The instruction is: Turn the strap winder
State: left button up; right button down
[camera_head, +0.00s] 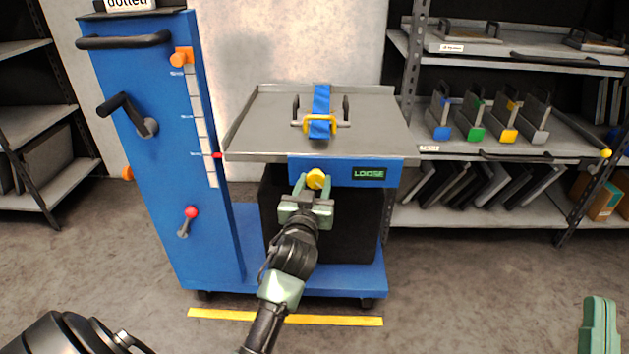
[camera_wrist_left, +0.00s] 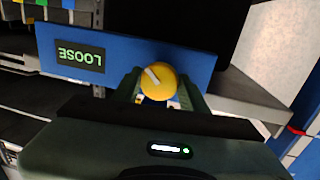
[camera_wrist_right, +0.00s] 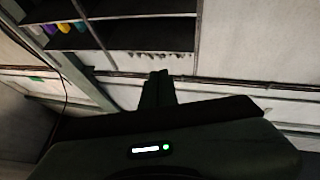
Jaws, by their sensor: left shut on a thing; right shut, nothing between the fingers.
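The strap winder is a round yellow knob (camera_head: 317,178) on the blue front panel (camera_head: 335,172) of the trolley's grey tray. A display (camera_head: 369,174) beside it reads LOOSE. My left gripper (camera_head: 312,188) is shut on the knob. In the left wrist view the knob (camera_wrist_left: 158,82) sits between the two fingers, and a pale mark shows on its face. A blue strap (camera_head: 321,101) with a yellow buckle runs over a handled grey die on the tray. My right gripper (camera_wrist_right: 157,88) is shut and empty, away from the trolley; only part of that arm shows at the head view's lower right.
The blue trolley column (camera_head: 165,150) carries a crank, an orange knob, a scale and a red-tipped lever. Shelves (camera_head: 500,150) at the right hold several dies with coloured ends. A yellow line (camera_head: 285,317) marks the floor in front.

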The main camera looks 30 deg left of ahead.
pick_arm(q)
jog(key=shift+r+m+p, duration=0.2)
jog(key=shift+m+p, duration=0.4)
jog(key=shift+p, duration=0.4)
jog(key=shift+m+p, duration=0.7)
jog(key=shift+p, duration=0.25)
pick_arm(e)
notch_tip(320, 180, down, 16)
jog(key=d+g+h, duration=0.2)
jog(key=g+h, duration=0.2)
jog(key=g, duration=0.6)
pick_arm(q)
jog(key=shift+m+p, duration=0.7)
jog(key=shift+p, duration=0.05)
jog(key=shift+f+m+g+p, duration=0.1)
jog(key=shift+m+g+p, duration=0.2)
jog(key=shift+m+p, duration=0.5)
pick_arm(e)
jog(key=s+d+f+g+h, duration=0.1)
jog(key=s+d+f+g, duration=0.1)
jog(key=s+f+g, duration=0.3)
jog(key=s+d+f+m+g+h, duration=0.1)
jog(key=s+d+f+g, duration=0.2)
jog(key=s, duration=0.7)
jog(key=shift+d+f+g, duration=0.35)
jog(key=shift+f+g, duration=0.65)
jog(key=shift+f, duration=0.4)
pick_arm(q)
jog(key=o, duration=1.4)
jog(key=shift+c, duration=0.2)
